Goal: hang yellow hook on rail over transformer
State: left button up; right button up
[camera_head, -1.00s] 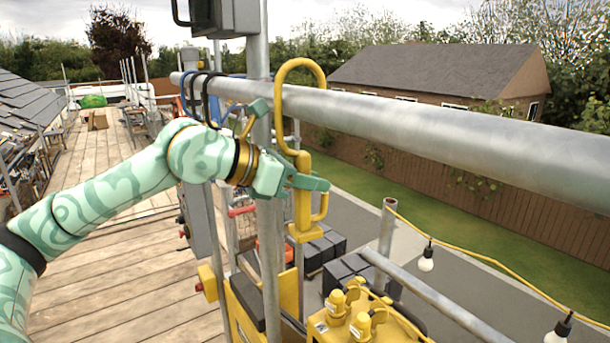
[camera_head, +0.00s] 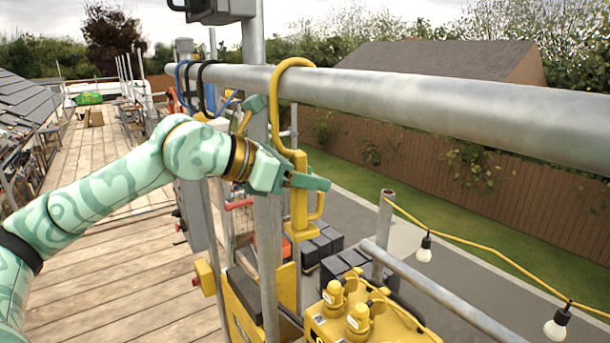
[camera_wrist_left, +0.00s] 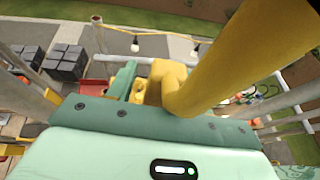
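The yellow hook (camera_head: 299,211) hangs upright from my left gripper (camera_head: 300,181), which is shut on its body below the rail. Its crook arches over the grey rail (camera_head: 420,105), with the shank in front and the tip hidden behind the rail. The crook sits close to the rail's top; I cannot tell whether they touch. In the left wrist view, the hook's thick yellow shank (camera_wrist_left: 240,55) rises past the green gripper. The yellow transformer (camera_head: 360,322) stands below, at the bottom of the head view. My right gripper is not in view.
An upright pole (camera_head: 267,230) stands just left of the hook. Blue and black cable loops (camera_head: 204,90) hang on the rail further left. A string of bulbs (camera_head: 424,248) runs at lower right. Plank decking (camera_head: 120,260) lies left.

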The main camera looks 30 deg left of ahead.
pick_arm(q)
jog(key=b+v, duration=0.9)
jog(key=v, duration=0.7)
jog(key=shift+s, duration=0.15)
jog(key=shift+a, duration=0.1)
